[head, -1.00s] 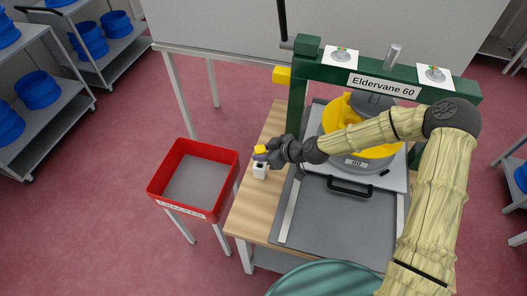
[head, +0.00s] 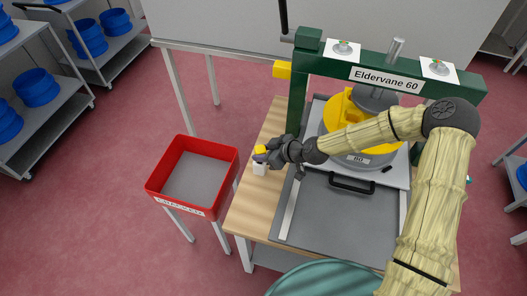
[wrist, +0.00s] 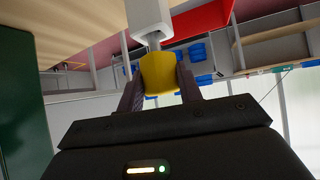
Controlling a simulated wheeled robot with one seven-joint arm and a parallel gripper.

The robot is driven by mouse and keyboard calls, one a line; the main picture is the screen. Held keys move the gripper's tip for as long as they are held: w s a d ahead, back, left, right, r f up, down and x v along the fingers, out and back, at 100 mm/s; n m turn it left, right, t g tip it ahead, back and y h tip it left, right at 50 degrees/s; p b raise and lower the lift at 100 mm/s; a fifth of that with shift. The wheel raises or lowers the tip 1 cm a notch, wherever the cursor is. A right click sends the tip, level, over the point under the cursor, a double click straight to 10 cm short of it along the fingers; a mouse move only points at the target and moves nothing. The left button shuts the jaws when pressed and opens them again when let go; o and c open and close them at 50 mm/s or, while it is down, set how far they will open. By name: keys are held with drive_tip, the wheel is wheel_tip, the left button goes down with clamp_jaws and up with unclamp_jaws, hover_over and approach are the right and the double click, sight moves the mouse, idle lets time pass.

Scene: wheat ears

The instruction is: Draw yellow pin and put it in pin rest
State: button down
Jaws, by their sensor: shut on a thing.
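The yellow pin (head: 261,149) is held by its yellow head in my gripper (head: 268,153), at the left edge of the wooden bench. In the wrist view, the dark fingers of my gripper (wrist: 158,82) are shut on both sides of the yellow head (wrist: 158,70). A short grey metal shank shows between the head and the white pin rest (wrist: 150,18). The pin rest (head: 260,169) is a small white block directly below the pin. The shank lines up with the rest; its tip is hidden, so I cannot tell how far in it is.
A red bin (head: 192,175) stands left of the bench. The green press frame (head: 390,76), labelled "Eldervane 60", and a yellow-and-grey round unit (head: 352,120) are behind and right. A grey plate with a black handle (head: 351,184) lies in front.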

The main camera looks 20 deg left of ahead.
drive_tip(key=shift+f+b, duration=0.95)
drive_tip(key=shift+f, duration=0.2)
drive_tip(key=c, duration=0.9)
unclamp_jaws()
drive_tip(key=shift+o, duration=0.2)
drive_tip(key=shift+d+r, duration=0.1)
drive_tip(key=b+v, duration=0.1)
drive_tip(key=v, duration=1.6)
drive_tip(key=shift+d, duration=0.15)
